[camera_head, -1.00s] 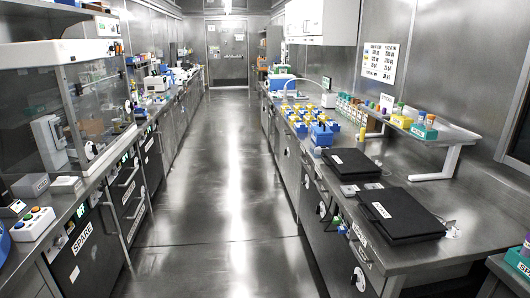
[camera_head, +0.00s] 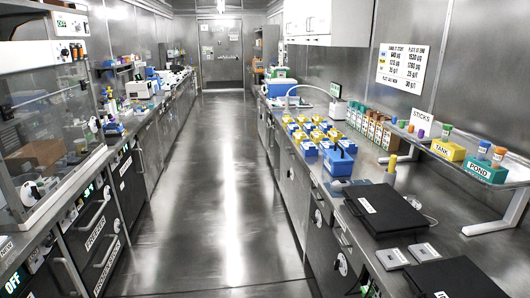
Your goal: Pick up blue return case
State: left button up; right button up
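No label reading "return case" is legible. A blue box with a white top (camera_head: 278,86) stands far down the right-hand counter. A smaller blue open holder (camera_head: 338,161) stands nearer on the same counter, beside several blue blocks with yellow tops (camera_head: 312,134). I cannot tell which of these, if any, is the return case. Neither of my grippers shows in the head view.
The aisle floor (camera_head: 230,185) is clear up to the far door (camera_head: 221,65). Black flat cases (camera_head: 385,211) lie on the right counter, below a raised shelf (camera_head: 462,165) with yellow and green boxes. A glass-fronted cabinet (camera_head: 50,130) and freezer drawers (camera_head: 98,222) line the left.

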aim_at(337, 161)
jog(key=i, duration=1.45)
